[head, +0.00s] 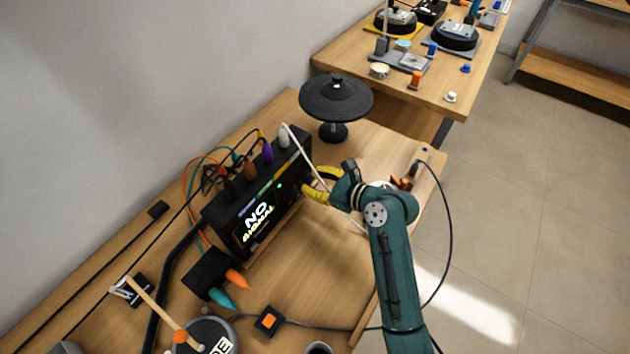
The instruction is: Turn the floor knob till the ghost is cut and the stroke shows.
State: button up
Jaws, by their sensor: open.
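A black box module (232,221) stands on the near wooden table. My gripper (311,186) has yellow fingers and is open, at the right part of the module's front. The fingers point left toward that face. I cannot tell whether they touch it or stand around a knob. The floor knob cannot be made out; that part of the front is small, dark and partly covered by my gripper. No stroke shows on the screen.
Coloured plugs and cables (266,152) rise from the module's top. A black cymbal pad (336,98) stands behind it. A black block with orange and teal plugs (208,275), an orange-buttoned switch (268,320) and a drum pad with a stick (205,338) lie in front.

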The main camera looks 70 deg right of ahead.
grip_shut()
jog(key=shift+a+p, duration=0.1)
jog(key=shift+p, duration=0.3)
jog(key=n+h+p, duration=0.1)
jog(key=n+p, duration=0.1)
jog(key=shift+a+p, duration=0.1)
jog(key=shift+p, duration=0.3)
jog(key=n+h, duration=0.1)
jog(key=n+h+p, duration=0.1)
jog(key=shift+f+n, duration=0.2)
jog(key=shift+n, duration=0.1)
jog(key=shift+f+n+h+b, duration=0.25)
jog(key=shift+n+h, duration=0.35)
jog(key=shift+n, duration=0.4)
jog(key=n+b, duration=0.1)
jog(key=n+h+b, duration=0.1)
jog(key=b, duration=0.1)
jog(key=shift+f+n+t, duration=0.2)
jog(key=shift+n+t, duration=0.2)
jog(key=n+h+b, duration=0.1)
jog(key=n+b, duration=0.1)
jog(key=b, duration=0.1)
jog(key=shift+r+n+t+b, duration=0.15)
jog(key=shift+n+t+b, duration=0.4)
jog(key=shift+b, duration=0.65)
jog(key=shift+r+n, duration=0.15)
jog(key=shift+n, duration=0.1)
